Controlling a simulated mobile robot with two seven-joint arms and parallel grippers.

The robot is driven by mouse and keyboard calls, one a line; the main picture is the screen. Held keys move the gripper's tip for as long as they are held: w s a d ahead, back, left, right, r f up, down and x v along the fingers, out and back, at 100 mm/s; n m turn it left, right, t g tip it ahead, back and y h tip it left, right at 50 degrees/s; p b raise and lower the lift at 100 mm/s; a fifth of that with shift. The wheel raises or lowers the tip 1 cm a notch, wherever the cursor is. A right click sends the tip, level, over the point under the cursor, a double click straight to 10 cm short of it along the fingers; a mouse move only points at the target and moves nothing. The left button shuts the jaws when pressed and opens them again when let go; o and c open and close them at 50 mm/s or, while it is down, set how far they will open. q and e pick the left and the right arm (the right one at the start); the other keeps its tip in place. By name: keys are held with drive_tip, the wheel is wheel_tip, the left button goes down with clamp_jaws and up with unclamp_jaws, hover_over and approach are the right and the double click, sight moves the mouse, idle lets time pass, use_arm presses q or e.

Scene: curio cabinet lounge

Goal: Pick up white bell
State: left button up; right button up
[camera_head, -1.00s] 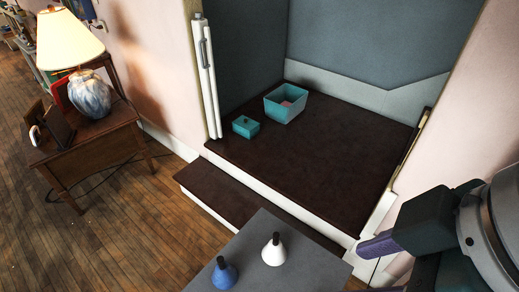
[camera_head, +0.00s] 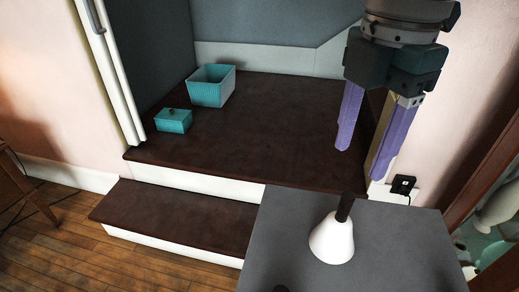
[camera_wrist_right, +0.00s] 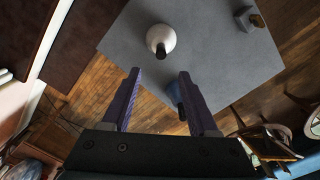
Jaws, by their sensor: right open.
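The white bell (camera_head: 332,242), with a dark handle, stands upright on a grey table (camera_head: 400,240) in the head view. It also shows in the right wrist view (camera_wrist_right: 161,37), seen from above, just beyond the fingertips. My right gripper (camera_head: 363,163), with purple fingers, is open and empty, above and behind the bell in the head view. In the right wrist view the right gripper's fingers (camera_wrist_right: 159,74) are spread, apart from the bell. A blue bell (camera_wrist_right: 174,95) shows between the fingers, lower down. My left gripper is not in view.
A grey object (camera_wrist_right: 245,18) stands near the table's corner in the right wrist view. A dark raised platform (camera_head: 270,130) holds a teal open box (camera_head: 211,88) and a small teal lidded box (camera_head: 173,121). A wall outlet with a plug (camera_head: 403,184) is at the right.

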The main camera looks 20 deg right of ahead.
sight(350, 195)
drive_tip(key=shift+w+f, duration=0.1)
drive_tip(key=shift+f, duration=0.45)
drive_tip(key=f, duration=0.2)
drive_tip(key=f+b, duration=0.1)
drive_tip(key=f, duration=0.1)
drive_tip(key=shift+d, duration=0.2)
wheel_tip(350, 195, down, 5)
drive_tip(key=shift+b, duration=0.7)
drive_tip(key=c, duration=0.8)
clamp_jaws()
drive_tip(key=shift+r, duration=0.1)
